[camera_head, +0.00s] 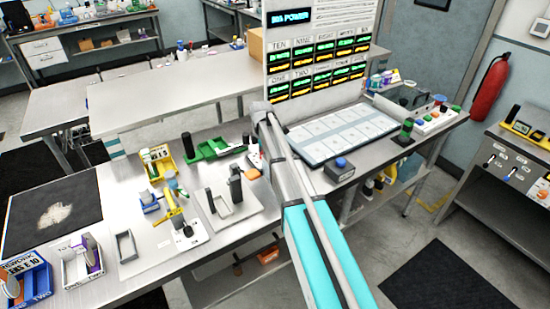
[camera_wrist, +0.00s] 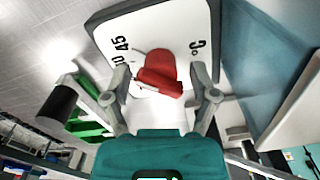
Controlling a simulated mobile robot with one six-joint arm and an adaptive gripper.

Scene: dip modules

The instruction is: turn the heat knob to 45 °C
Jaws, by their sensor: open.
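The red heat knob (camera_wrist: 160,72) sits on a white panel with a dark rim (camera_wrist: 187,25) in the wrist view. The panel is marked "45" and "°C", with another number partly hidden by the left finger. My gripper (camera_wrist: 162,85) is open, with one fingertip on each side of the knob. The fingers look apart from the knob, though the depth is hard to judge. Which mark the knob points to is unclear. In the head view my arm crosses the bench and hides most of this spot.
In the wrist view a black cylinder (camera_wrist: 57,106) and a green part stand left of my gripper. In the head view a green holder (camera_head: 208,149), a grey tray (camera_head: 240,218) and a blue-black button box (camera_head: 340,168) are near my arm. A tall display board (camera_head: 318,20) stands behind.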

